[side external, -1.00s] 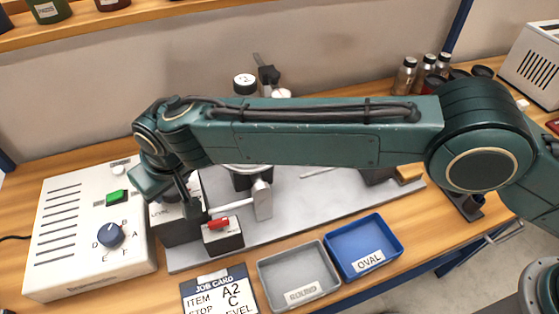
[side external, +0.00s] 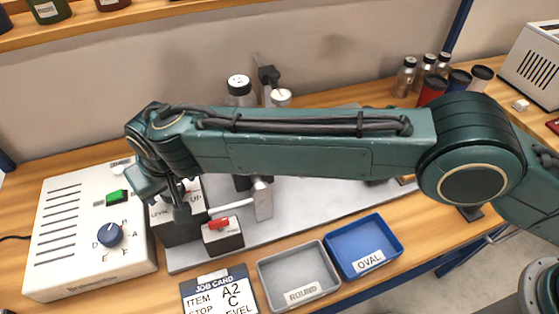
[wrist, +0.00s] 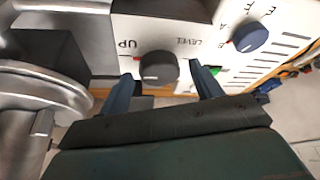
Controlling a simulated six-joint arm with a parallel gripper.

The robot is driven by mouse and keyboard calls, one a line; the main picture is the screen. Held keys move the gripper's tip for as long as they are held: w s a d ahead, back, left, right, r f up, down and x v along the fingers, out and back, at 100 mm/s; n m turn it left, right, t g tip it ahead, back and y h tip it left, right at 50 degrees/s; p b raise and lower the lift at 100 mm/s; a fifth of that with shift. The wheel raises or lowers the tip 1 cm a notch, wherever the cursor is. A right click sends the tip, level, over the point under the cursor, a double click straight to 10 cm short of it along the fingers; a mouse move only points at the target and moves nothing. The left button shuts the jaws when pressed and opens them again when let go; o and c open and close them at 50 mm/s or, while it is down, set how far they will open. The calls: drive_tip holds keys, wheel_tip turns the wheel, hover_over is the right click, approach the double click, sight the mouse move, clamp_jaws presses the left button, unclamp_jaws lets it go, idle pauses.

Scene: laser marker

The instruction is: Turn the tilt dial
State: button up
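The tilt dial (wrist: 158,69) is a dark round knob on a white panel face, between the labels UP and LEVEL in the wrist view. My gripper (wrist: 165,78) is open, with one blue-grey finger on each side of the dial. Gaps show between the fingers and the knob, and nothing is held. In the side view my gripper (side external: 180,207) is in front of the small panel box (side external: 193,207) marked LEVEL and UP, and the dial is hidden behind it. The dial's exact pointer direction is too small to tell.
A white control box (side external: 60,250) with a blue lettered knob (side external: 110,235) and green switch (side external: 117,197) stands left. A red switch (side external: 219,223) sits close right of my gripper. A job card (side external: 219,292), grey tray (side external: 265,293) and blue tray (side external: 331,264) lie in front.

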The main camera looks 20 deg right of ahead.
drive_tip(key=shift+r, duration=0.15)
drive_tip(key=v, duration=1.3)
drive_tip(key=shift+s+r, duration=0.2)
drive_tip(key=shift+r, duration=0.05)
drive_tip(key=shift+d, duration=0.1)
